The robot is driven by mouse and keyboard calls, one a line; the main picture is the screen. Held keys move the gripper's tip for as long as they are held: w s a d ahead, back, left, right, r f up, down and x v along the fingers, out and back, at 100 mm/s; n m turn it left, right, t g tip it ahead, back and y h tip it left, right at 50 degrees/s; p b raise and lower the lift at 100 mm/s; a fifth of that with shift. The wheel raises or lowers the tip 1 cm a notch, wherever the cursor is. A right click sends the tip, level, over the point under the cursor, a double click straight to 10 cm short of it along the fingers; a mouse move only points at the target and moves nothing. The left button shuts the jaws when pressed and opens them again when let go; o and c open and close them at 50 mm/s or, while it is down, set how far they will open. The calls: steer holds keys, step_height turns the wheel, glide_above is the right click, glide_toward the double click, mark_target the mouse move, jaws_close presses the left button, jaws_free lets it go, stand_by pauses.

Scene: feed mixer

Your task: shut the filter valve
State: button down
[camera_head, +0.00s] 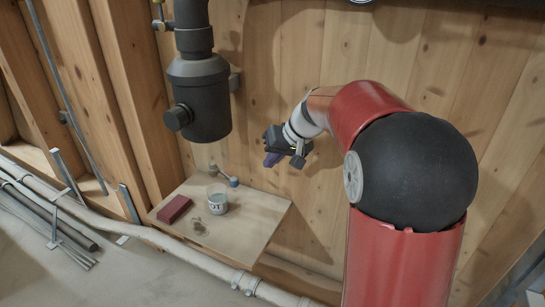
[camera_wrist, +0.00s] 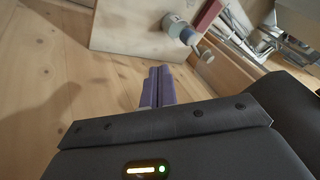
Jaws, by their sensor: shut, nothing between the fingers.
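A dark filter housing (camera_head: 198,95) hangs from a black pipe on the plank wall, with a round knob on its lower left side. A small yellow and black fitting with a reddish lever (camera_head: 162,24) sits beside the pipe at the top; I cannot tell for sure that it is the filter valve. My gripper (camera_head: 270,158) is in front of the wall, right of and below the housing, apart from it. Its purple fingers (camera_wrist: 158,86) are together in the wrist view, with nothing between them. Neither the housing nor the lever shows in the wrist view.
A grey fitting with a blue end (camera_head: 232,181) stands behind the mug. Pale pipes (camera_head: 180,246) run along the floor.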

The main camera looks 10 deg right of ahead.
mark_target(226, 176)
steer(key=w+a+f, duration=0.2)
steer(key=a+f, duration=0.3)
steer(key=a, duration=0.1)
steer(key=shift+w+a+f, duration=0.15)
steer(key=shift+a+f, duration=0.05)
steer(key=shift+f, duration=0.15)
steer(key=shift+a, duration=0.1)
